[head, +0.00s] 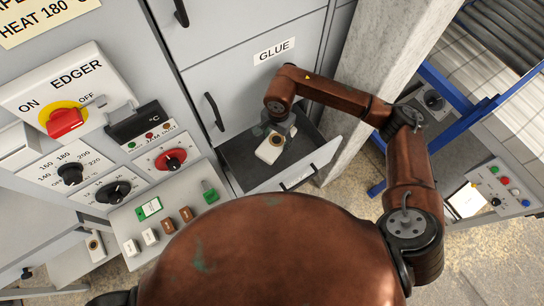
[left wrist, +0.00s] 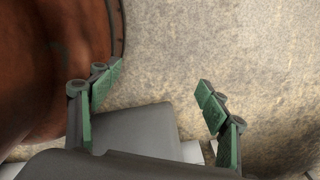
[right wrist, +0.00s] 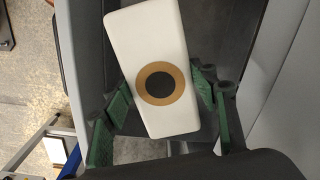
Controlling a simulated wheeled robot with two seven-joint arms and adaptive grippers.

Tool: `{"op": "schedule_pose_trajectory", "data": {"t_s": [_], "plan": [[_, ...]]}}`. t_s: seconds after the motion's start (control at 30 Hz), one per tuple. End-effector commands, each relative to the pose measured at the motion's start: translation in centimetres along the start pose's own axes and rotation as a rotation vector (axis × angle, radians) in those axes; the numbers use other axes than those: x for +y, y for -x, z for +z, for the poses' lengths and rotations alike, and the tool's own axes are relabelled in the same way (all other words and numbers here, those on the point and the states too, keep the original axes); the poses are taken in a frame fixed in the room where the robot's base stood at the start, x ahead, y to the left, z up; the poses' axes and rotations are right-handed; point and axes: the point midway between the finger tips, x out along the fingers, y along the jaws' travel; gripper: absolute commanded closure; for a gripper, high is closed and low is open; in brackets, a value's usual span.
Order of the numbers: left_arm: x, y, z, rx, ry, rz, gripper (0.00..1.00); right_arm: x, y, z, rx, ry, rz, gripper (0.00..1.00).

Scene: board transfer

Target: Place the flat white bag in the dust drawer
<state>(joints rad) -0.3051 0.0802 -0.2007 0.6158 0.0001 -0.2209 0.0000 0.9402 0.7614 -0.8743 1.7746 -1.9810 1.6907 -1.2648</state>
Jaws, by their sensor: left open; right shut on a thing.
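The flat white bag (head: 266,154) has a tan ring around a dark centre. It also shows in the right wrist view (right wrist: 145,38). My right gripper (head: 279,131) is shut on it, with green-padded fingers (right wrist: 160,92) on both sides. The bag is over or inside the open dark-lined drawer (head: 238,158); I cannot tell whether it touches the bottom. The label on this drawer's front is too small to read. My left gripper (left wrist: 158,95) is open and empty above bare floor in the left wrist view; the head view does not show it.
A closed drawer front labelled GLUE (head: 274,50) is above the open drawer. A concrete pillar (head: 365,80) stands to its right. The edger panel (head: 70,90) with knobs is at left. A white item with a ring (head: 95,245) is at lower left. A blue-framed conveyor (head: 450,90) is at right.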

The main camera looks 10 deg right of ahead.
Motion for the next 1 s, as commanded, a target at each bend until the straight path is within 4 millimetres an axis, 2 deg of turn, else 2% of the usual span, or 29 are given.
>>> {"op": "schedule_pose_trajectory", "data": {"t_s": [0.03, 0.1, 0.2, 0.33, 0.57, 0.7, 0.87, 1.0], "plan": [[0.1, -2.1, 1.1, -0.017, 0.0, 0.002, 0.25, 0.3, -3.6, -0.9, -0.005, -0.084, 0.011, 0.71], [0.2, -3.2, 1.7, -0.026, 0.0, 0.003, 0.2, 0.6, -6.0, -2.1, 0.001, -0.186, 0.013, 0.71], [0.3, -4.3, 2.0, -0.032, 0.0, 0.003, 0.16, 1.0, -8.3, -3.3, 0.008, -0.294, 0.015, 0.71], [0.3, -4.8, 1.9, -0.031, -0.001, 0.004, 0.16, 1.4, -9.8, -4.1, 0.012, -0.367, 0.017, 0.71], [0.3, -5.3, 0.8, -0.016, -0.002, 0.004, 0.16, 1.5, -12.8, -4.2, 0.012, -0.386, 0.018, 0.71], [0.3, -5.7, 1.0, -0.019, -0.003, 0.004, 0.16, 1.6, -15.3, -4.3, 0.013, -0.386, 0.018, 0.71], [0.3, -6.0, 1.4, -0.024, -0.002, 0.004, 0.16, 1.6, -16.8, -4.3, 0.014, -0.384, 0.016, 0.71], [0.4, -6.3, 1.8, -0.03, -0.002, 0.005, 0.16, 1.7, -18.8, -4.3, 0.013, -0.384, 0.019, 0.71]]}}
